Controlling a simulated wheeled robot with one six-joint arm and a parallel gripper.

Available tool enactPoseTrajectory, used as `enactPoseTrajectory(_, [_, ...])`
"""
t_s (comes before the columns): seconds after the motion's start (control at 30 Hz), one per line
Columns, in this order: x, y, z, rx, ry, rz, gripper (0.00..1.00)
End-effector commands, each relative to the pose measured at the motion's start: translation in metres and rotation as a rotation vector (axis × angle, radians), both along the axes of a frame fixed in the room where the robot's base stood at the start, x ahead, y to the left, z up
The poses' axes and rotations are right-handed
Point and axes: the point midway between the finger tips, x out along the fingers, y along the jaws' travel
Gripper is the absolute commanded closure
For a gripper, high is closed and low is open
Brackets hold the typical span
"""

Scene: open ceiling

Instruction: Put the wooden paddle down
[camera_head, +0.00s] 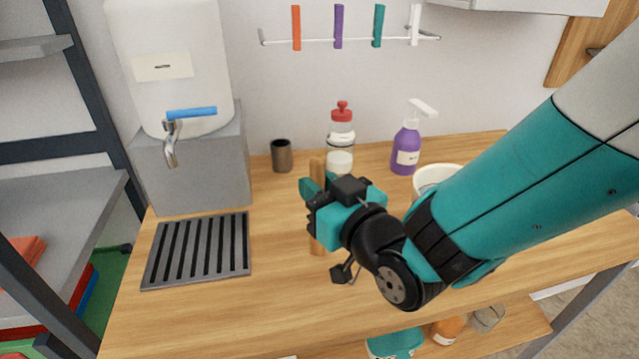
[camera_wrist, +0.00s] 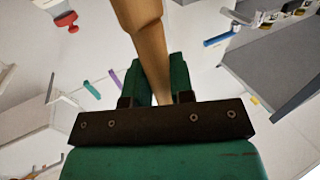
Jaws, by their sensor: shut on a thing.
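The wooden paddle (camera_head: 317,172) is a light brown wooden piece that stands roughly upright in the head view, partly hidden behind my gripper. My gripper (camera_head: 312,196) is teal and black and is shut on it, above the middle of the wooden counter (camera_head: 280,300). In the wrist view the paddle (camera_wrist: 146,35) runs from the top edge down between the green fingers of my gripper (camera_wrist: 155,85). Its lower end shows below the gripper in the head view; I cannot tell whether it touches the counter.
A grey slatted drain tray (camera_head: 247,245) lies at the left, before a water tank (camera_head: 175,70) on a grey block. A dark cup (camera_head: 282,156), a red-capped bottle (camera_head: 341,140), a purple spray bottle (camera_head: 406,150) and a white bowl (camera_head: 440,172) stand behind. The counter's front middle is clear.

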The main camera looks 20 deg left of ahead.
Motion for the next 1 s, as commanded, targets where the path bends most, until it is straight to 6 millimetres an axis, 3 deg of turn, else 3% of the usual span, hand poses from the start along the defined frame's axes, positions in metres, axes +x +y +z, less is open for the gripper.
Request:
enactPoseTrajectory(0.13, [0.000,0.000,-0.004,0.000,0.000,0.000,1.00])
enactPoseTrajectory(0.17, [0.000,0.000,-0.004,0.000,0.000,0.000,0.76])
enactPoseTrajectory(0.27, [0.000,0.000,-0.003,-0.001,0.001,0.000,0.53])
enactPoseTrajectory(0.67, [-0.002,-0.003,0.000,0.000,0.001,0.000,0.53])
enactPoseTrajectory(1.0, [-0.042,-0.060,-0.007,0.002,-0.002,-0.003,0.53])
